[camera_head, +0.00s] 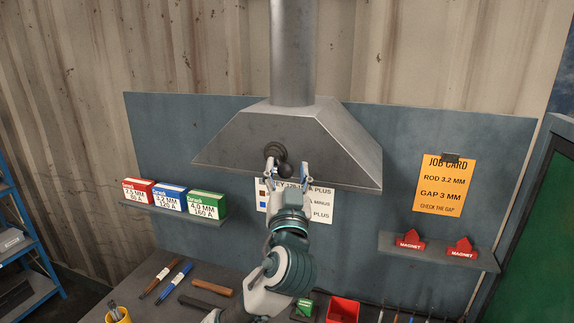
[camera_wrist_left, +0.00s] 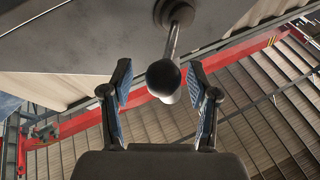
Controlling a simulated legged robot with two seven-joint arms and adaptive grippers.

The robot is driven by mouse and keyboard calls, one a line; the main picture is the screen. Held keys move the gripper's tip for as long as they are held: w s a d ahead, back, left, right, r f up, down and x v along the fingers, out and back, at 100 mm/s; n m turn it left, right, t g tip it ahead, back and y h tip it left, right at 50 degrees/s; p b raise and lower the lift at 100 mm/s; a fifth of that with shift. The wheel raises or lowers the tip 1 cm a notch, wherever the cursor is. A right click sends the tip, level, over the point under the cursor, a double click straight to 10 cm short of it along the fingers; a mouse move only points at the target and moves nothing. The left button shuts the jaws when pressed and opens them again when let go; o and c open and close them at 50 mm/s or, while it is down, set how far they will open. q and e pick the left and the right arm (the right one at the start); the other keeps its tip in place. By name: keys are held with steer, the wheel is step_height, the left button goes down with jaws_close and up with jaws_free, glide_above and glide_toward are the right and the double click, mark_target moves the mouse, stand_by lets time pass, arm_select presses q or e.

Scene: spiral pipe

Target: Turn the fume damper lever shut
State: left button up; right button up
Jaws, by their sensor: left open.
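The fume damper lever (camera_head: 276,152) is dark with a round knob and sits on the front of the grey fume hood (camera_head: 232,152). In the left wrist view its black knob (camera_wrist_left: 163,77) lies between the fingertips, with the metal rod running up to a round pivot (camera_wrist_left: 174,12) on the hood. My left gripper (camera_head: 286,170) is open just below the lever in the head view. In the left wrist view its two blue-padded fingers (camera_wrist_left: 160,85) stand apart on either side of the knob, with a gap on each side. My right gripper is not in view.
A duct (camera_head: 292,50) rises from the hood. A sign (camera_head: 321,200) is partly hidden behind my left gripper. Rod boxes (camera_head: 171,197) stand on a left shelf and red magnets (camera_head: 409,242) on a right shelf. Tools and a red bin (camera_head: 343,310) are on the bench below.

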arm_select(q)
steer(key=shift+w+d, duration=0.1)
steer(key=shift+w, duration=0.1)
steer(key=shift+a, duration=0.2)
jaws_close()
